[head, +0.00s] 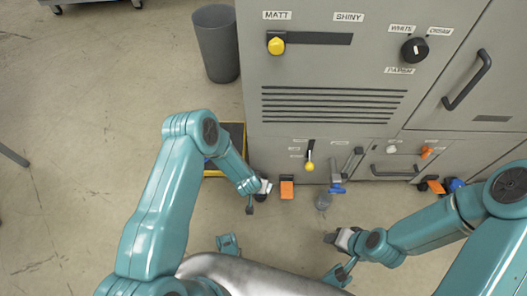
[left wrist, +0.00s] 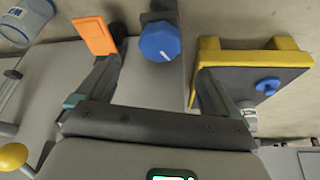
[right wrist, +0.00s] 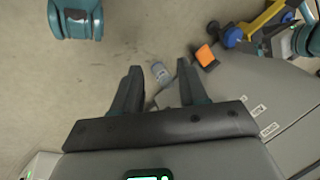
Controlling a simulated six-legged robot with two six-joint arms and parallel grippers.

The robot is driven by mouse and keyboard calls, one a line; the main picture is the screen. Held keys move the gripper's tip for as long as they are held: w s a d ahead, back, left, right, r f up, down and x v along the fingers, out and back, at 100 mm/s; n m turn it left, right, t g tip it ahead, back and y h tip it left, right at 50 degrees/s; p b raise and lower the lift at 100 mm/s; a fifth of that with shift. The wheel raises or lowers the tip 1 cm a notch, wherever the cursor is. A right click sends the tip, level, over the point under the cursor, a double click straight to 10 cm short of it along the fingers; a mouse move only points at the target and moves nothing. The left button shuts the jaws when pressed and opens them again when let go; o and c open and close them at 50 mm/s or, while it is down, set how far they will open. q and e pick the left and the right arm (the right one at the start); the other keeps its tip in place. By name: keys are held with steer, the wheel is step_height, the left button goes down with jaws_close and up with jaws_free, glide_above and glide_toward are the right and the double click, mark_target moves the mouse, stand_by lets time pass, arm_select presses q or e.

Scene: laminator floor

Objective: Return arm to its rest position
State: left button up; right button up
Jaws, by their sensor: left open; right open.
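My left gripper (head: 258,195) hangs low at the front of the grey machine (head: 320,65), left of an orange tab (head: 286,189). In the left wrist view its jaws (left wrist: 155,85) are apart with nothing held. A blue knob (left wrist: 160,42) shows beyond and between the fingers, and an orange tab (left wrist: 94,36) shows beyond the left finger. My right gripper (head: 340,240) is low over the floor, in front of the machine. In the right wrist view its jaws (right wrist: 158,80) are open and empty, with a clear cup (right wrist: 160,73) beyond them.
The clear cup (head: 323,201) is near the machine's base, between both grippers. A yellow-edged dark tray (head: 238,135) lies behind my left forearm. A grey bin (head: 216,45) stands left of the machine. The floor at left (head: 80,130) is largely clear.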

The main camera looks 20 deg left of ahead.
arm_select(q)
step_height(320, 180, up, 7)
steer(key=s+a, duration=0.2)
steer(key=a, duration=0.1)
steer(key=s+d+r+n+g+h, duration=0.1)
steer(key=s+d+r+g+h, duration=0.15)
steer(key=s, duration=0.65)
steer(key=s+d+r+g+h, duration=0.1)
steer(key=s+d+r, duration=0.2)
steer(key=s, duration=0.6)
step_height(320, 180, up, 32)
steer(key=d+n+p, duration=0.1)
steer(key=p, duration=3.1)
steer(key=shift+s+g, duration=0.15)
steer(key=shift+g, duration=0.2)
arm_select(e)
steer(key=s+a+r, duration=0.1)
steer(key=s+r, duration=0.1)
steer(key=r, duration=1.3)
steer(key=s+r+g, duration=0.1)
steer(key=s+r, duration=0.1)
steer(key=r, duration=1.4)
steer(key=shift+a+r+g, duration=0.15)
steer(key=shift+a+g, duration=0.15)
steer(key=shift+a, duration=0.1)
